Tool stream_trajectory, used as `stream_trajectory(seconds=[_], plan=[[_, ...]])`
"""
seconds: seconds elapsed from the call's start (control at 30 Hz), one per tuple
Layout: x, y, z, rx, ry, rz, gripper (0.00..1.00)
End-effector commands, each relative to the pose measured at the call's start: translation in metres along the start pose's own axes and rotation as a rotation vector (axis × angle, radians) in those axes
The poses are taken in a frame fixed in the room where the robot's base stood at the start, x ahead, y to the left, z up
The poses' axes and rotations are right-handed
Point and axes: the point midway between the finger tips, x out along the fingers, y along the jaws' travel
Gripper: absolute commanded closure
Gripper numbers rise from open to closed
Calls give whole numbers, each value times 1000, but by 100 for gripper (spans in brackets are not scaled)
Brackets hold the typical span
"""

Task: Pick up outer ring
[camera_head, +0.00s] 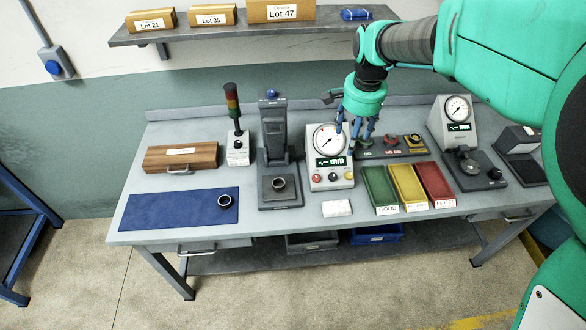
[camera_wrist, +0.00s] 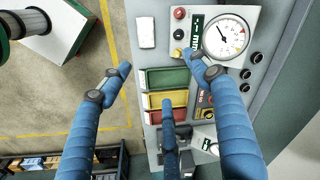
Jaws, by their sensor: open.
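A dark ring (camera_head: 225,201) lies on the right end of the blue mat (camera_head: 165,209) at the bench's left front. A second dark ring (camera_head: 279,183) sits on the base of the dark press-like stand. I cannot tell which ring is the outer ring. My gripper (camera_head: 355,132) hangs above the bench beside the middle dial gauge, well to the right of both rings. In the wrist view its blue fingers (camera_wrist: 160,76) are spread and empty. Neither of these rings shows clearly there.
The bench holds a dial gauge (camera_head: 329,160), the press-like stand (camera_head: 273,140), a signal lamp (camera_head: 236,130), a wooden box (camera_head: 181,157) and green (camera_head: 380,189), yellow (camera_head: 408,186) and red (camera_head: 434,184) trays. A shelf (camera_head: 225,30) with boxes is above.

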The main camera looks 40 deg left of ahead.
Motion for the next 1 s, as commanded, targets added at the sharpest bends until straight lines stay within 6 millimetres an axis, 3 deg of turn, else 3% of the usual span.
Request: stream_trajectory(seconds=[0.03,0.2,0.53,0.73,1.0], plan=[[12,-18,5,-4,-10,6,38],[50,-72,24,2,-35,26,38],[130,-164,78,15,-75,70,38],[163,-195,105,21,-86,88,38],[174,-205,114,25,-89,94,38]])
